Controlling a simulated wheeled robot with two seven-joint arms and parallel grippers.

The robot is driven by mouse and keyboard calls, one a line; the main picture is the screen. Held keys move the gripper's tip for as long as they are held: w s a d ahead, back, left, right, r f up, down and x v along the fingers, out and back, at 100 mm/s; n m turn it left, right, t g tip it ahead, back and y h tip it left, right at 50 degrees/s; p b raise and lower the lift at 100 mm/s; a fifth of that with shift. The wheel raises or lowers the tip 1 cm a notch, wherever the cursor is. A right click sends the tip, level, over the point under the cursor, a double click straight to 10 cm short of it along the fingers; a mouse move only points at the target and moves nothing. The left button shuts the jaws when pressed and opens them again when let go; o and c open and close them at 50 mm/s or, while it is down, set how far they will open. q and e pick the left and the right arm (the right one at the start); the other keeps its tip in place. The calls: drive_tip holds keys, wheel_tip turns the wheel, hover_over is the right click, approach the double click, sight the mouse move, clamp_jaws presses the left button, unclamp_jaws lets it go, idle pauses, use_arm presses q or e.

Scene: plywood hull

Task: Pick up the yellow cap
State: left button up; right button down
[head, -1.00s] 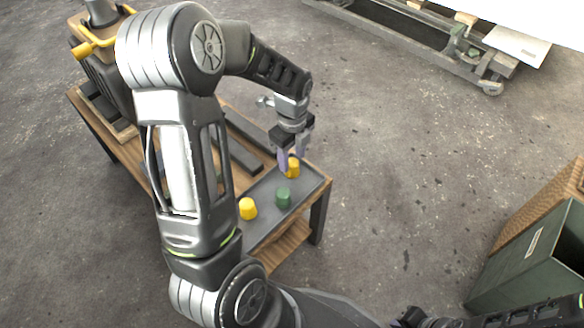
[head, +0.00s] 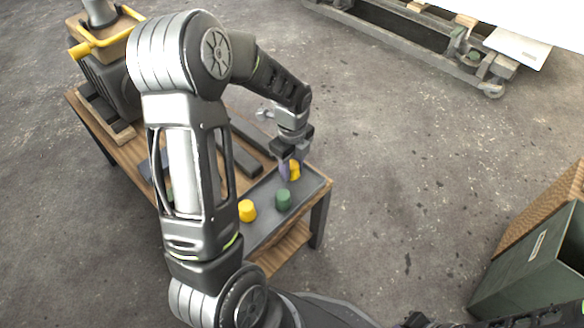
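Two yellow caps are on the dark tray (head: 262,222) at the near end of the wooden table. One yellow cap (head: 295,171) is at the tray's far right, partly covered by my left gripper (head: 290,168). The other yellow cap (head: 247,211) stands nearer, left of a green cap (head: 283,199).
Dark bars (head: 240,155) lie on the table behind the tray. A machine with a yellow handle (head: 95,45) stands at the table's far left. A green box (head: 535,265) is at the right. Open concrete floor lies between, and a wheeled cart (head: 430,48) is behind.

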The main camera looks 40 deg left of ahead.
sight(292, 164)
use_arm(q)
clamp_jaws()
wheel_tip(292, 164, up, 10)
drive_tip(key=p, duration=0.3)
drive_tip(key=shift+p, duration=0.4)
drive_tip(key=shift+n, duration=0.3)
idle(0.6)
